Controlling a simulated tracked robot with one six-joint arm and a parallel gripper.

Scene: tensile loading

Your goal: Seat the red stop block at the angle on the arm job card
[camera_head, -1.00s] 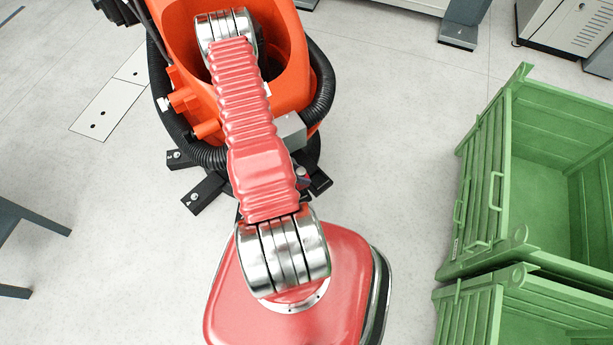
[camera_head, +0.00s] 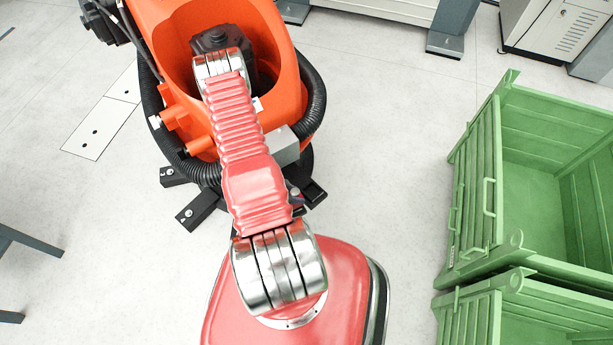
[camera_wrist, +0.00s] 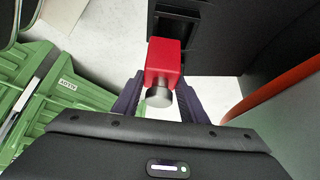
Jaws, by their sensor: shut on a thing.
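The red stop block (camera_wrist: 163,62) shows in the wrist view as a red box with a round silver end (camera_wrist: 159,97) facing the camera. My gripper (camera_wrist: 160,84) has its two dark fingers on either side of the block and is shut on it. The block's far end is close to a dark slotted part (camera_wrist: 175,28); I cannot tell whether they touch. In the head view an orange machine (camera_head: 284,75) with black hoses stands on a dark footed base. My red arm reaches into its opening; my gripper and the block are hidden there. The job card does not show.
Green crates (camera_head: 545,150) stand at the right in the head view and also at the left in the wrist view (camera_wrist: 60,95). Grey legs (camera_head: 30,242) stand at the left edge. Cabinets (camera_head: 555,30) are at the back right. Pale floor between is clear.

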